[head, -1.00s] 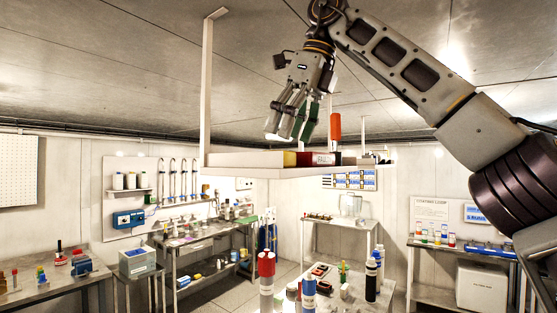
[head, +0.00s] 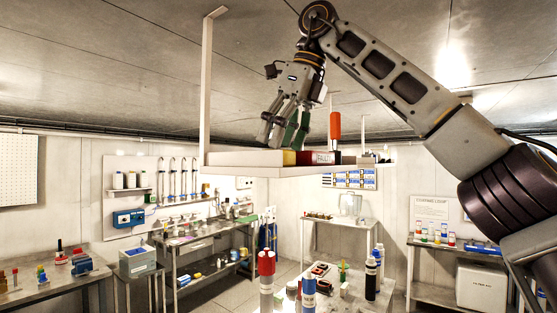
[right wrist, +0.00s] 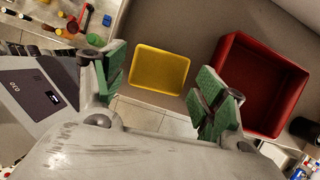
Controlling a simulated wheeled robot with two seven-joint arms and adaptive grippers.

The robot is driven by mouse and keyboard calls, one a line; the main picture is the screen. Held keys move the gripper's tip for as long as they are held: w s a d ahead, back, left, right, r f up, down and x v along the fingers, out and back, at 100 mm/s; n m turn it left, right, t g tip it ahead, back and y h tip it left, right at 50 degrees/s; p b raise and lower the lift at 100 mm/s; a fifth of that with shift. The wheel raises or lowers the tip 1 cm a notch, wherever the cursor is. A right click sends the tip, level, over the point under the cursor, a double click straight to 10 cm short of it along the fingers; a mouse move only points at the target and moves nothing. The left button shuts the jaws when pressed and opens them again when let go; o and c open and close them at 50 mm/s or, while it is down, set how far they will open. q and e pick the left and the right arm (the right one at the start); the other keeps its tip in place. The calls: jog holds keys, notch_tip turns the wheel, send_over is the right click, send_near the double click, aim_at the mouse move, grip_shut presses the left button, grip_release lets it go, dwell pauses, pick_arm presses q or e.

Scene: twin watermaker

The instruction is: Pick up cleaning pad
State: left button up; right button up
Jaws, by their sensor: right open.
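A flat yellow rectangular thing with a raised-looking edge, which may be the cleaning pad (right wrist: 160,71), lies on the hanging shelf (head: 235,160). In the head view only its yellow side (head: 289,158) shows, left of the red bin. My right gripper (head: 281,138) is just above the shelf's left-middle part, pointing down. In the right wrist view its green-padded fingers (right wrist: 161,80) are open and apart, one on each side of the yellow thing. I cannot tell whether they touch it. My left gripper is out of view.
A red bin (right wrist: 263,80) labelled FAILED stands close to the yellow thing, beside one finger. An orange-red upright thing (head: 335,126) stands farther right. The shelf's vertical post (head: 207,85) rises left of my gripper. Benches with bottles and tools stand below.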

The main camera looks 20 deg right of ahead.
jog(key=shift+x, duration=1.45)
jog(key=c, duration=0.5)
